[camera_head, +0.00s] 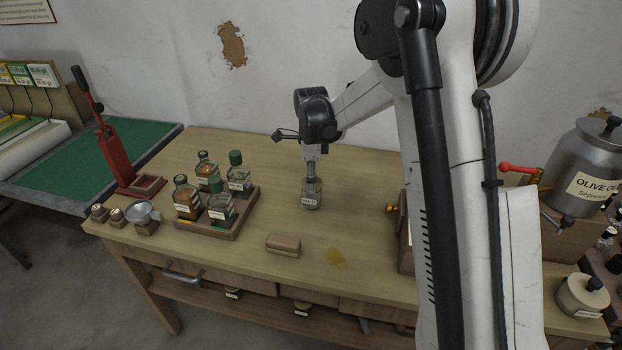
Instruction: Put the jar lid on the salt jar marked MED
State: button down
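A small clear glass jar (311,201) with a white label stands on the wooden table near its middle. The label's writing is too small to read for certain. My gripper (312,178) points straight down directly over this jar, with its tip at or just inside the jar's mouth. A greyish shape shows at the tip. I cannot tell whether it is the jar lid or part of the fingers. The fingers are too small to tell if they are open or shut. I cannot make out a separate jar lid elsewhere on the table.
A wooden tray (232,232) of several glass bottles stands left of the jar. A wooden block (283,245) lies in front. A red lever press (117,155) stands at the far left, and a metal olive oil can (585,168) at the right. Table behind the jar is clear.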

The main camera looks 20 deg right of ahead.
jog(key=shift+f+b, duration=0.35)
jog(key=shift+b, duration=0.2)
dwell(1.1)
jog(key=shift+c, duration=1.8)
grip_release()
jog(key=shift+r, duration=0.1)
jog(key=shift+r+p, duration=1.65)
jog(key=shift+r, duration=1.8)
